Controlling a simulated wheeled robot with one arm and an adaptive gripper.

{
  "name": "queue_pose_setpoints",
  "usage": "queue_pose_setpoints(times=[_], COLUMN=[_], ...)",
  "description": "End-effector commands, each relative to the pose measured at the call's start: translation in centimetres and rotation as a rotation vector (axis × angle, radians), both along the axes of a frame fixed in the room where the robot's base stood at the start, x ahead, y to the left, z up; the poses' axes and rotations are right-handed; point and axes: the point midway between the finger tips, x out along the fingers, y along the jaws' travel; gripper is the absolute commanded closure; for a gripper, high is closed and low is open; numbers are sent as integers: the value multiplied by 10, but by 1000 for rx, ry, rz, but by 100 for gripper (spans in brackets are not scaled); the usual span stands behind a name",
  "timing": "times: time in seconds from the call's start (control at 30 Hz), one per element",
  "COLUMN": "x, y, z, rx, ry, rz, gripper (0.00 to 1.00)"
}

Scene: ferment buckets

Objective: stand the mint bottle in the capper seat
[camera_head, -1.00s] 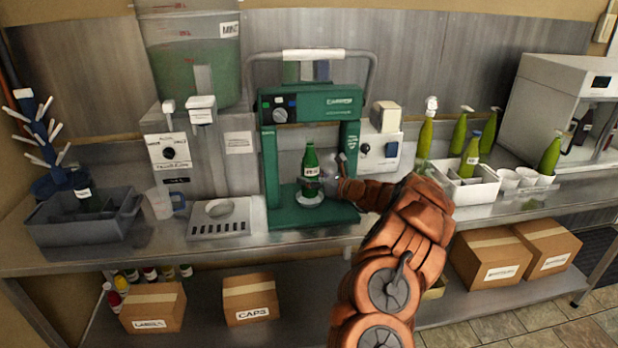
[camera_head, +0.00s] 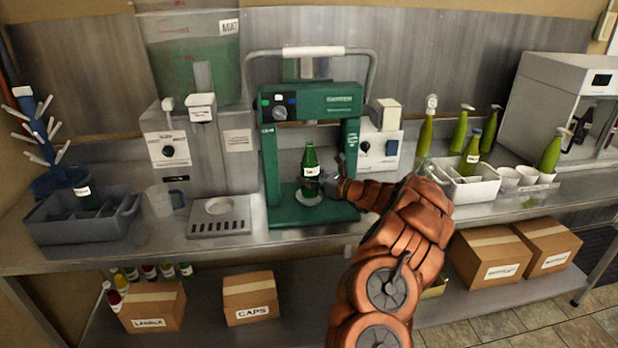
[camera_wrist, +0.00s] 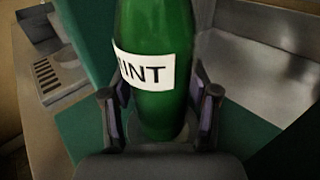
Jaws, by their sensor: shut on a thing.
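The green mint bottle (camera_head: 310,172) stands upright on the round pale seat (camera_head: 308,197) of the green capper (camera_head: 312,112). In the wrist view the bottle (camera_wrist: 155,105) shows a white label ending in "INT", and its base is at the pale seat ring. My gripper (camera_head: 325,184) reaches in from the right and is shut on the lower part of the bottle. In the wrist view its two fingers (camera_wrist: 160,118) are on either side of the bottle. Whether the base rests fully on the seat is hard to tell.
A drip tray (camera_head: 219,216) and clear jug (camera_head: 165,200) stand left of the capper. A grey crate (camera_head: 83,228) is farther left. A white bottle carrier (camera_head: 470,189) and several cups (camera_head: 508,178) are to the right. Several yellow-green bottles (camera_head: 460,128) stand behind.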

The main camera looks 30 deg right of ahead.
Motion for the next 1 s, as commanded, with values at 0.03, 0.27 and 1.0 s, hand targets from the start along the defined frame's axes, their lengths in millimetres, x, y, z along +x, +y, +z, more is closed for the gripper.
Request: queue_pose_setpoints(times=[0.03, 0.27, 1.0], x=[0, 0, 0], y=[0, 0, 0], z=[1, 0, -6], rx=[0, 0, 0], ry=[-2, -2, -2], rz=[0, 0, -1], gripper=[100, 100, 100])
